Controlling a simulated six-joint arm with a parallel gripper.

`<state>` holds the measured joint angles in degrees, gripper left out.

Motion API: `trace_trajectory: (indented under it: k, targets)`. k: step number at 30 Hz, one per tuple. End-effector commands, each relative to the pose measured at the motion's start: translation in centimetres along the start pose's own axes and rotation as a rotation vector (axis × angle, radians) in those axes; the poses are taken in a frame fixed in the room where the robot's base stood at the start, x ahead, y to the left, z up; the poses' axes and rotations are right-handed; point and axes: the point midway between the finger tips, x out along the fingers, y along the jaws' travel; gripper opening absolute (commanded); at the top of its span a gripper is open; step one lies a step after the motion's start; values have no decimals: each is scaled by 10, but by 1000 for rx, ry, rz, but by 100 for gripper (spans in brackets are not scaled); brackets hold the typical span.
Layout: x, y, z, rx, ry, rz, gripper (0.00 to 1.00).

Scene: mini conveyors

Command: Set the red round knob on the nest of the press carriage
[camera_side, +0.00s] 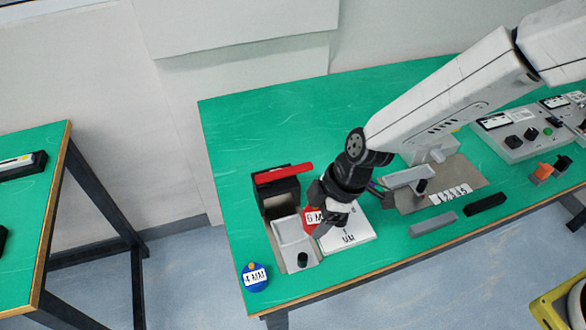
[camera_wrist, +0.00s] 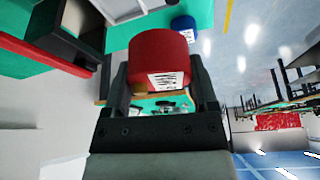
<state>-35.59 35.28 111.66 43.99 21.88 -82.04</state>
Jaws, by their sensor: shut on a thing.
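The red round knob (camera_side: 310,217) has a white label reading 6 MM in the side view. My gripper (camera_side: 326,212) is shut on it. In the wrist view the red knob (camera_wrist: 160,58) sits between the two dark fingers, label toward the camera. The press (camera_side: 278,190) is black with a red handle bar (camera_side: 284,173). Its light grey carriage (camera_side: 294,240) lies in front of it, just left of the held knob. I cannot make out the nest clearly. The knob is close to the carriage's right side, and its height above it is hard to judge.
A blue round knob (camera_side: 254,278) labelled 4 MM stands at the table's front left corner. Grey (camera_side: 434,224) and black (camera_side: 485,203) bars lie further right. Green table is free behind the press.

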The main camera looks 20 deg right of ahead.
Motion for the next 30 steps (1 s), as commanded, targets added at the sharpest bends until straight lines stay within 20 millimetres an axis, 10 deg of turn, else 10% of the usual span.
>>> trace_trajectory:
  k: [15, 30]
  targets:
    - [-76, 83, 132, 645, 2, 270, 15]
    - [-122, 101, 211, 1025, 1, 428, 15]
